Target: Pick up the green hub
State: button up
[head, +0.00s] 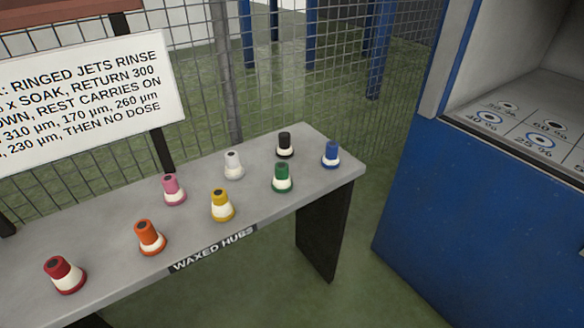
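The green hub (282,177) stands upright on the grey bench (113,258) labelled "WAXED HUBS", toward its right end. It is a short green cylinder with a white band at its base. The blue hub (331,154) stands to its right, and the black hub (284,145) stands just behind it. The yellow hub (222,205) is to its left, nearer the front edge. No hub touches it. My gripper is not in view.
White (234,165), pink (173,189), orange (149,237) and red (65,275) hubs also stand on the bench. A wire fence (270,80) and sign (85,100) are behind. A blue cabinet (470,220) stands right, across a floor gap.

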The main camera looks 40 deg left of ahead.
aim_at(282, 184)
jog(key=u, duration=1.65)
